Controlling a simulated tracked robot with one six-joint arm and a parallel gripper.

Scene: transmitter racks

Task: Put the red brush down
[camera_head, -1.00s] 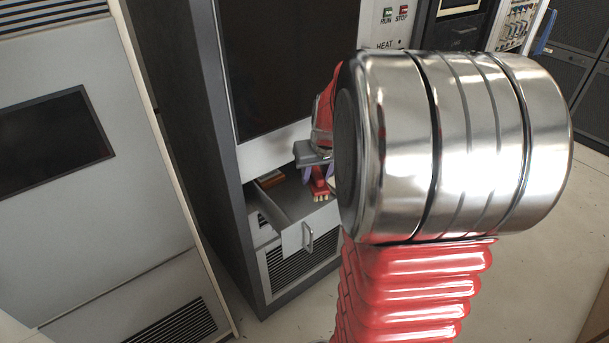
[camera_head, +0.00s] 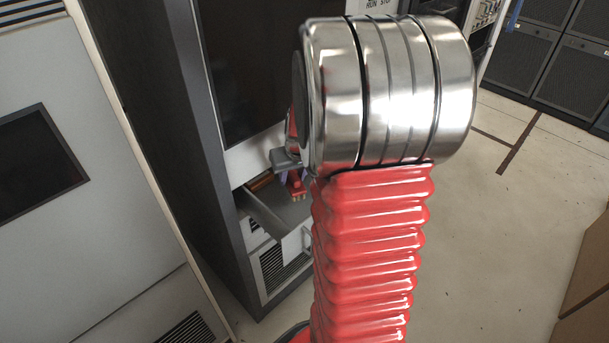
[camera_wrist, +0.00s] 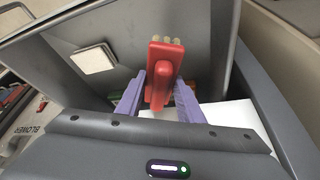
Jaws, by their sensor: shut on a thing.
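My gripper (camera_wrist: 158,97) has two purple fingers and is shut on the red brush (camera_wrist: 163,70). In the wrist view the brush handle sits between the fingers, with pale bristles at its far end. In the head view the brush (camera_head: 297,187) shows below the grey gripper body (camera_head: 286,159), over the open drawer (camera_head: 262,217). Whether it touches the drawer floor cannot be told. My arm hides part of the drawer's right side.
A brown item (camera_head: 261,181) lies at the drawer's back. A white square item (camera_wrist: 93,59) shows in the wrist view, left of the brush. The drawer belongs to a dark grey rack (camera_head: 165,130). A light cabinet (camera_head: 60,220) stands left.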

